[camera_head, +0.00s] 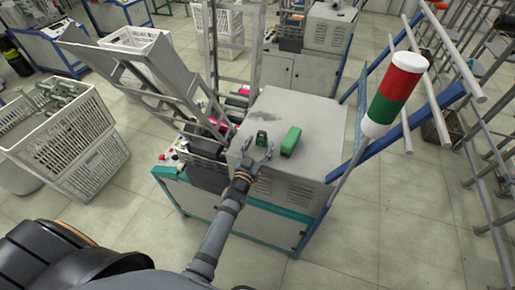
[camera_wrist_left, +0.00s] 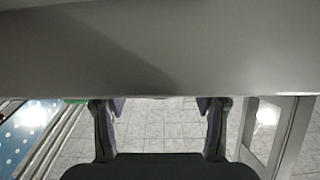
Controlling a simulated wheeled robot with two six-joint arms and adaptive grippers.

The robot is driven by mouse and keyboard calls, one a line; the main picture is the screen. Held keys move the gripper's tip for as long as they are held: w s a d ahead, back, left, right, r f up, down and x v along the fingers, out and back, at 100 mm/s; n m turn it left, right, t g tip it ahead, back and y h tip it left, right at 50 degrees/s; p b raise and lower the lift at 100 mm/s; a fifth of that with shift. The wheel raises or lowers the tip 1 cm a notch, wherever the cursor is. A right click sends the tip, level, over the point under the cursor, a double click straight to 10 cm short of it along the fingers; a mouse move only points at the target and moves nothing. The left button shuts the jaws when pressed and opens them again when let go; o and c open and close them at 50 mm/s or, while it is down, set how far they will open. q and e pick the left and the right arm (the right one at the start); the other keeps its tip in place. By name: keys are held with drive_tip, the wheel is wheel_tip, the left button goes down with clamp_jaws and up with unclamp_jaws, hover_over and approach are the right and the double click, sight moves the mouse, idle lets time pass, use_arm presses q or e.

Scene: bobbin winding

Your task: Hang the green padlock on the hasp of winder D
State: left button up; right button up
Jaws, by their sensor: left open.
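A small dark-green piece (camera_head: 262,138), which looks like the green padlock, is on or just above the grey top of the winder housing (camera_head: 287,108). A longer green block (camera_head: 290,141) lies to its right. My left gripper (camera_head: 257,150) is open, with its fingertips just on the near side of the small green piece. In the left wrist view the two fingers (camera_wrist_left: 161,108) are apart with nothing between them. A grey surface fills the top of that view. I cannot make out the hasp or which winder this is. My right gripper is not in view.
A red, green and white signal lamp (camera_head: 397,90) leans on a pole at the housing's right, beside blue rails. A white crate (camera_head: 62,140) of parts stands at the left. Tilted grey racks (camera_head: 160,90) rise left of the housing. The floor in front is clear.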

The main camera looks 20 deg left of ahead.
use_arm(q)
drive_tip(key=s, duration=0.5)
drive_tip(key=shift+s+p, duration=0.15)
drive_tip(key=shift+p, duration=0.15)
drive_tip(key=s, duration=0.6)
drive_tip(key=shift+s+a, duration=0.15)
drive_tip(key=shift+s, duration=0.2)
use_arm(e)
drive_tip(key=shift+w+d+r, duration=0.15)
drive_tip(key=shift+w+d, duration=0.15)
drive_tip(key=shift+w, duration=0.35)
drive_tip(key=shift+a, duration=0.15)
